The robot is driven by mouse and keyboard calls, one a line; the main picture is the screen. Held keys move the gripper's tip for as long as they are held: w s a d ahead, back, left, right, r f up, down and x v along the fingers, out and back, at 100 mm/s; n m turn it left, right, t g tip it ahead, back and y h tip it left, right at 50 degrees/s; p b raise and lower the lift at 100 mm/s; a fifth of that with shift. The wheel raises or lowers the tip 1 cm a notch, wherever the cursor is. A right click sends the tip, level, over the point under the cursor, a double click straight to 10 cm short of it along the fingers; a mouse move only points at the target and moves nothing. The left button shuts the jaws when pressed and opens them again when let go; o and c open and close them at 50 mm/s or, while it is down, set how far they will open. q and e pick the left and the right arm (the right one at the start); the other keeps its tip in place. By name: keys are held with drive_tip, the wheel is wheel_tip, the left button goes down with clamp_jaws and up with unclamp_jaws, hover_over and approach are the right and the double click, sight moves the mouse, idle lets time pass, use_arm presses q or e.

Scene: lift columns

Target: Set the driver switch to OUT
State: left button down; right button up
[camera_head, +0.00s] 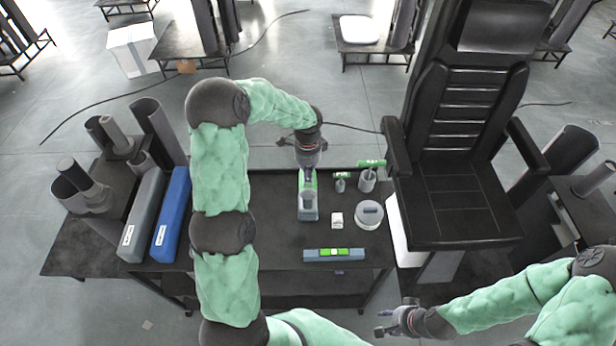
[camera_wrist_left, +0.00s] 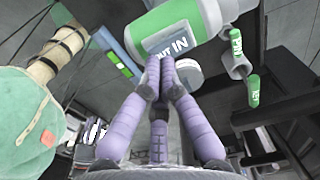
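The driver (camera_head: 308,206) is a green and grey tool on the dark table, under my left gripper (camera_head: 308,176). In the left wrist view the driver (camera_wrist_left: 203,18) has a green and pale grey body and a dark label (camera_wrist_left: 172,46) whose readable end says "IN". The purple fingers of my left gripper (camera_wrist_left: 160,66) are drawn together, with their tips at or just in front of that label. They hide part of it, and I cannot tell whether they touch. The switch itself is not clear. My right gripper (camera_head: 388,322) is empty, fingers apart, beyond the table's front right.
A green-marked level bar (camera_head: 334,254), a round grey tin (camera_head: 369,214) and a cup (camera_head: 367,180) with a green-labelled piece stand on the table. Blue (camera_head: 172,215) and grey (camera_head: 143,214) long boxes lie left. A black chair (camera_head: 460,200) stands right.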

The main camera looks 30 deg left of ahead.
use_arm(q)
drive_tip(key=shift+f+b, duration=0.65)
drive_tip(key=shift+f, duration=0.3)
idle(0.6)
drive_tip(key=shift+r, duration=0.15)
drive_tip(key=shift+r+p, duration=2.25)
drive_tip(key=shift+r, duration=1.15)
